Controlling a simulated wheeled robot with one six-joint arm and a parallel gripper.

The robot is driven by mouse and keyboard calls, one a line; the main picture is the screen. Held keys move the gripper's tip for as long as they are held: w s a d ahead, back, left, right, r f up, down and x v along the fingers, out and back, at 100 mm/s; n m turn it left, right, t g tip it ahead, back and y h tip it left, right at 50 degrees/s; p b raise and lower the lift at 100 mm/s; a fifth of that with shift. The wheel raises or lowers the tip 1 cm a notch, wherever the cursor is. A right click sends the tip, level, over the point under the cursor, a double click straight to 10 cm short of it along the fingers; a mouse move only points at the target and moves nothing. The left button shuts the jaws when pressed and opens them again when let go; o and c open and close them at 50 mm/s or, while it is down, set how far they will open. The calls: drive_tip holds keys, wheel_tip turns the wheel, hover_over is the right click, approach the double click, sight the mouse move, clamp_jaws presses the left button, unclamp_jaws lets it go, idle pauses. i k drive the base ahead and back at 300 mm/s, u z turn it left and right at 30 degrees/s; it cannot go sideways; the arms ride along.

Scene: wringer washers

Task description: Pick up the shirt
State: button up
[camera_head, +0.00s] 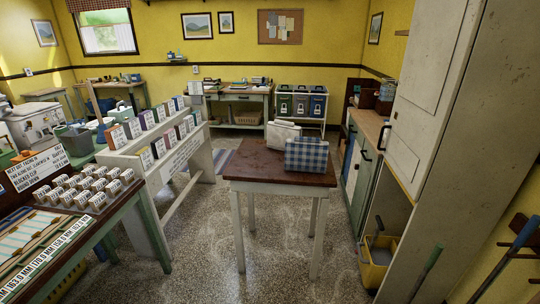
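A blue-and-white checked cloth item (307,155) stands on the dark-topped table (262,180) in the middle of the room. It looks like a folded shirt, but I cannot tell for sure. A white cloth-like item (283,134) sits right behind it to the left, partly hidden by it. I cannot tell if the two touch. My gripper is not in view.
Speckled floor lies open in front of the table. A white stand with boxes (160,130) and a counter of white labelled pieces (95,190) are on the left. A tall white cabinet (430,80) and a yellow bucket (377,262) are on the right.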

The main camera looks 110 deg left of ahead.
sight(309, 154)
drive_tip(key=u, duration=3.3)
drive_tip(key=i, duration=2.15)
drive_tip(key=u, duration=0.25)
